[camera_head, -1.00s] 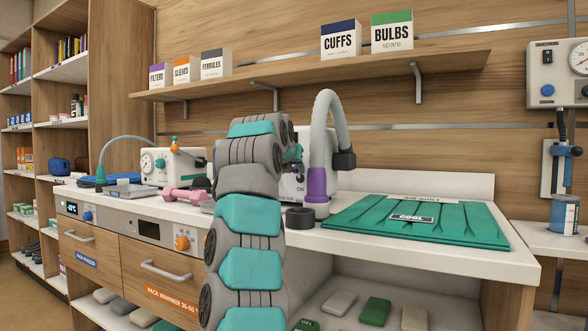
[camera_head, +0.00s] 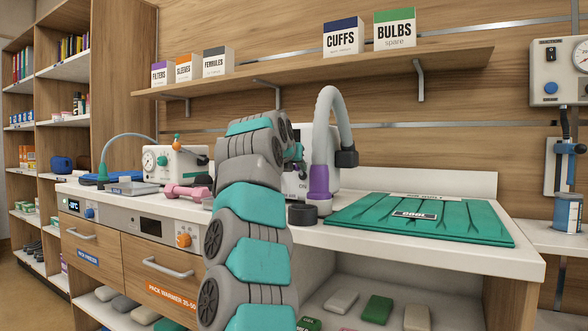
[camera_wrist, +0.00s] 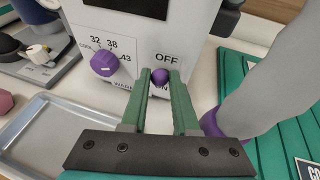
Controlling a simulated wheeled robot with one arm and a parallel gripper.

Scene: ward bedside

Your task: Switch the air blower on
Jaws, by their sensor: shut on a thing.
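The air blower (camera_head: 303,183) is a white box on the counter, mostly hidden behind my arm in the head view. Its front panel (camera_wrist: 197,22) fills the top of the wrist view. A larger purple temperature dial (camera_wrist: 107,63), marked 32, 38 and 43, is left of the switch and apart from the fingers.
A grey hose (camera_head: 325,115) with a purple cuff rises right of the blower. A green blanket (camera_head: 420,220) lies flat on the counter at right. A metal tray (camera_wrist: 25,140) is left of my gripper in the wrist view. A pink dumbbell (camera_head: 187,191) lies nearby.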

